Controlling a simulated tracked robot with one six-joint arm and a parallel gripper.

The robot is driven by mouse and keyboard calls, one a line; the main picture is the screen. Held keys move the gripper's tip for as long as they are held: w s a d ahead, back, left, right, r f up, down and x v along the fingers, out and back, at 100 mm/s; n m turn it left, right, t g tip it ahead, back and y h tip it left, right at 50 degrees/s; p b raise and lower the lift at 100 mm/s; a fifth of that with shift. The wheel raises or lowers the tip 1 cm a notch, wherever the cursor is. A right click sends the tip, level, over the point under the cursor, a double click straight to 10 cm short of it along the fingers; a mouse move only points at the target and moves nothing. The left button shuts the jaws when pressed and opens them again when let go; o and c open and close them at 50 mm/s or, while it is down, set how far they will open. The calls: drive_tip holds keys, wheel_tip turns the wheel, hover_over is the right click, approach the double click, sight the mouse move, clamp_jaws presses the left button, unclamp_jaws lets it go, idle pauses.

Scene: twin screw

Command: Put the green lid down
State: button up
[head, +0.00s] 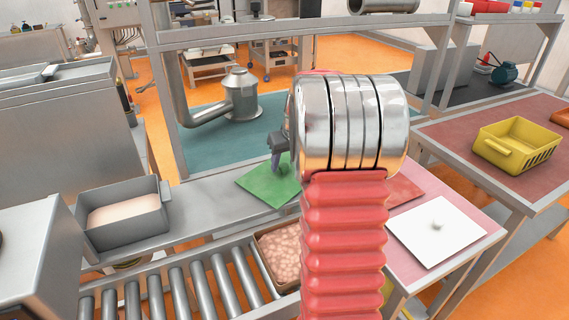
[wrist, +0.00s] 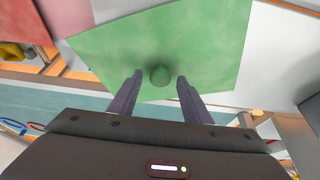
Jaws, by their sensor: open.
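The green lid (head: 262,183) is a flat square plate lying on the grey bench top in the head view, partly hidden behind my arm. In the wrist view the green lid (wrist: 190,45) fills the upper middle, with a round green knob (wrist: 160,75) on it. My gripper (wrist: 157,77) is open, its two dark fingers on either side of the knob with a gap at each side. In the head view my gripper (head: 277,160) is over the lid, partly hidden by my arm.
A white lid (head: 437,231) with a knob lies on the pink table at right, near a red plate (head: 404,192). A yellow basket (head: 515,144) stands farther right. A grey bin (head: 122,216) stands left. Below are a roller conveyor (head: 196,290) and a filled tray (head: 281,254).

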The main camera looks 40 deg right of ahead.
drive_tip(key=v, duration=1.2)
drive_tip(key=shift+a, duration=0.15)
idle(0.3)
drive_tip(key=s+a+r+n, duration=0.1)
drive_tip(key=s+a, duration=0.2)
drive_tip(key=a, duration=0.8)
drive_tip(key=s+a+r+n, duration=0.1)
drive_tip(key=s+a+r, duration=0.15)
drive_tip(key=a, duration=0.85)
drive_tip(key=s+a+f, duration=0.3)
drive_tip(key=s+a, duration=0.3)
drive_tip(key=s, duration=0.1)
drive_tip(key=s+a+f+n+t+y, duration=0.1)
drive_tip(key=s+a+f, duration=0.2)
drive_tip(key=s+a, duration=0.4)
drive_tip(key=shift+a, duration=0.2)
